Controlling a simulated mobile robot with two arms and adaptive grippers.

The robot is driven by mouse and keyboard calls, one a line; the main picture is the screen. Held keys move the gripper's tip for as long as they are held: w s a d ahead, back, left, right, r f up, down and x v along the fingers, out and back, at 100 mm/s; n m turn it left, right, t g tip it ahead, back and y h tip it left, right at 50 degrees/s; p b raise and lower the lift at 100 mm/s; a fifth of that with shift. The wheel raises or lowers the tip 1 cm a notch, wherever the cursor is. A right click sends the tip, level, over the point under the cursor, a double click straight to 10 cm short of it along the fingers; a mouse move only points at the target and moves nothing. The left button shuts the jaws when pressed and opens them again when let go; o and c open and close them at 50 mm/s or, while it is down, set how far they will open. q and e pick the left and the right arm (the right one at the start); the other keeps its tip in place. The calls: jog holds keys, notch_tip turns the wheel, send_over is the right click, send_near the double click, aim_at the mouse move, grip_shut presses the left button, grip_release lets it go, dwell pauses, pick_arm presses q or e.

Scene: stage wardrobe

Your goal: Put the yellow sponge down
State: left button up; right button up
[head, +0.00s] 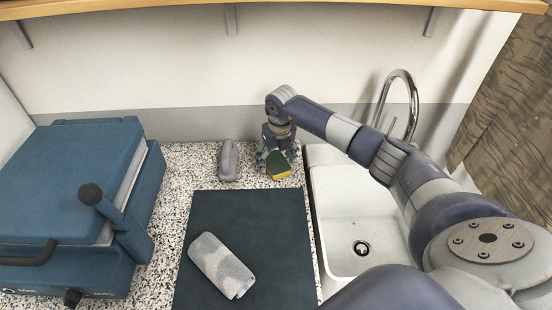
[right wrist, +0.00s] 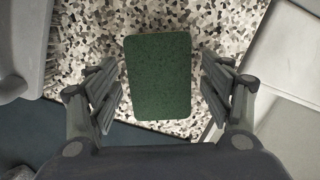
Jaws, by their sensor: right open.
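The yellow sponge (head: 279,166) has a dark green top face and a yellow edge. It is on the speckled counter behind the dark mat, close to the sink's left edge. My right gripper (head: 277,157) is over it, pointing down. In the right wrist view the green face of the sponge (right wrist: 158,78) lies between the two open fingers (right wrist: 160,92), with a gap on each side. The fingers do not touch it. The underside of the sponge is hidden. My left gripper is not in view.
A grey object (head: 229,160) stands left of the sponge. A rolled grey cloth (head: 221,265) lies on the dark mat (head: 260,220). A white sink (head: 350,205) with a tap (head: 412,105) is at right. A blue press-like machine (head: 75,180) fills the left. A shelf (head: 300,3) hangs above.

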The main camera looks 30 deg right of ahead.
aim_at(278, 164)
jog(key=shift+r, duration=0.4)
notch_tip(278, 164, up, 11)
jog(key=s+b, duration=0.1)
jog(key=b, duration=0.2)
jog(key=shift+s+a+r+b, duration=0.15)
jog(key=shift+s+b, duration=0.15)
jog(key=shift+s, duration=0.1)
